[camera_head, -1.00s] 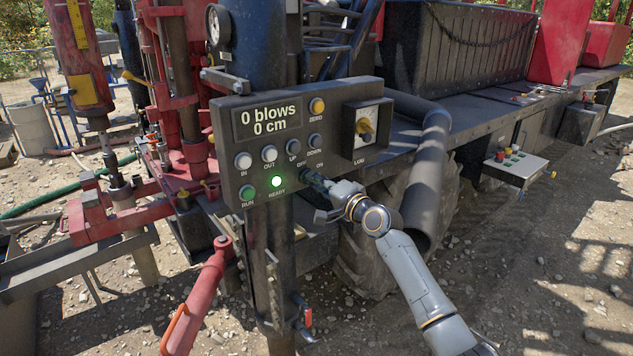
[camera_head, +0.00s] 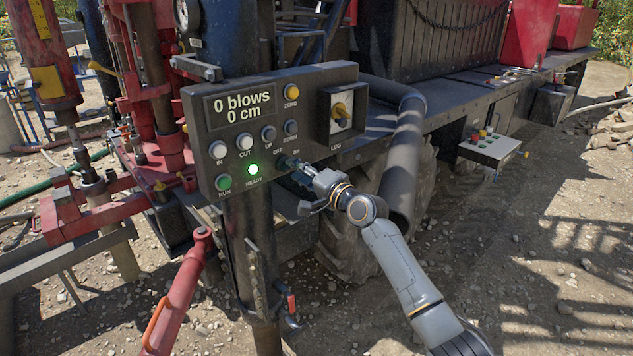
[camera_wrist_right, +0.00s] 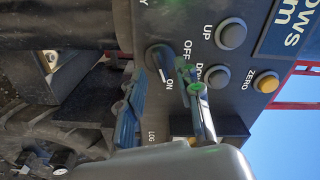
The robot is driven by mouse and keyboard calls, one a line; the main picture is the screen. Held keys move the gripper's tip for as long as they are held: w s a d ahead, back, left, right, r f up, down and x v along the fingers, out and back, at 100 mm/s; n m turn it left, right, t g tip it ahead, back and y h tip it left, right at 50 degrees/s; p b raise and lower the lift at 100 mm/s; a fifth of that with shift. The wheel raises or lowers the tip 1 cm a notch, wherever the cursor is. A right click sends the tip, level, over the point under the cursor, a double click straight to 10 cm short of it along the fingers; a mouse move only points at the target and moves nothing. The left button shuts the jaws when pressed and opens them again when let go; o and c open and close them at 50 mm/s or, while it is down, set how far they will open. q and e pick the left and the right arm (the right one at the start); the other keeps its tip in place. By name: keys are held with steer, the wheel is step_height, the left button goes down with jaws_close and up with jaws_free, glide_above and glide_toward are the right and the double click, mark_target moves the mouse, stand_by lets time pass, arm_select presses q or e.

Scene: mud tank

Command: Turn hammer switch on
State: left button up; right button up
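The hammer switch (camera_wrist_right: 160,60) is a dark rotary knob on the control panel (camera_head: 352,72), between the OFF and ON labels in the right wrist view. A pale line on the knob points toward the ON side. In the head view the switch is mostly hidden behind my right gripper (camera_head: 290,167), at the panel's lower edge. In the right wrist view my right gripper (camera_wrist_right: 162,98) has its fingers apart, one on each side of the knob's line. I cannot tell whether they touch the knob. My left gripper is not in view.
The display (camera_head: 240,108) reads 0 blows, 0 cm. The READY lamp (camera_head: 253,169) is lit green. A red lever (camera_head: 180,290) stands at the lower left.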

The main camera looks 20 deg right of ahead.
steer(key=v, duration=1)
steer(key=s+d+f+n+g+h+b, duration=0.1)
steer(key=s+f+g+h, duration=0.15)
steer(key=f, duration=1.65)
steer(key=s+d+f+n+g+h+b, duration=0.1)
steer(key=s+d+f+g+h+b, duration=0.2)
steer(key=f, duration=1.7)
steer(key=s+a+f+n+g, duration=0.2)
steer(key=s+f+n+g, duration=0.15)
steer(key=s+f, duration=1.5)
steer(key=s+a+f+n+g, duration=0.2)
steer(key=s+f, duration=0.4)
steer(key=s, duration=0.5)
steer(key=s+a+f+n+g+b, duration=0.1)
steer(key=s+f, duration=0.5)
steer(key=s, duration=0.6)
steer(key=s+a+f+n+g+b, duration=0.1)
steer(key=s+f+n+g, duration=0.3)
steer(key=s, duration=0.8)
step_height(320, 180, down, 3)
steer(key=shift+a+r+h, duration=0.15)
steer(key=shift+a+h, duration=0.2)
steer(key=shift+a, duration=0.5)
steer(key=shift+w, duration=0.1)
